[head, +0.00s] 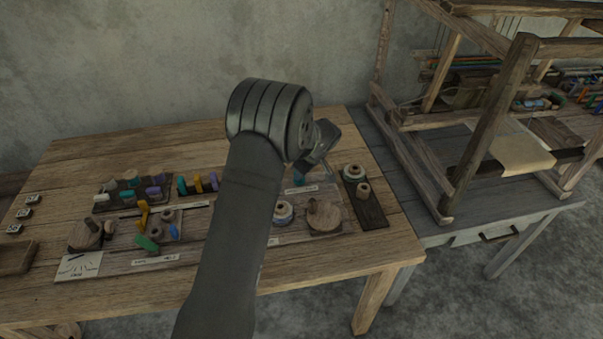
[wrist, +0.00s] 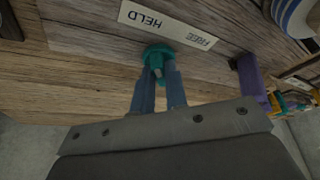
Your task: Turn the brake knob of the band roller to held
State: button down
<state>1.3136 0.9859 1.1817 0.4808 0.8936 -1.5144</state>
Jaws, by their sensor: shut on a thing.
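The teal brake knob (wrist: 158,54) stands on the wooden board in the wrist view, beside a pale label (wrist: 168,26) reading HELD and FREE, which appears upside down. My gripper (wrist: 159,74) is shut on the knob, one bluish finger on each side. A small pointed part of the knob shows between the fingers; which word the knob points to I cannot tell. In the head view my arm hides most of the gripper, and a bit of teal (head: 299,181) shows just above the label (head: 301,189).
A purple post (wrist: 249,77) and a blue-striped spool (wrist: 292,17) stand near the gripper in the wrist view. In the head view, several colored pegs, a wooden disc (head: 323,215) and a dark tray (head: 370,209) with spools surround it. The loom frame (head: 487,125) rises at right.

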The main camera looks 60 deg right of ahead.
dwell(0.4)
jog(key=c, duration=1.4)
grip_release()
jog(key=shift+c, duration=0.2)
jog(key=shift+r, duration=0.1)
jog(key=v, duration=1.7)
jog(key=shift+d+r, duration=0.1)
jog(key=x, duration=1.7)
jog(key=shift+f, duration=0.2)
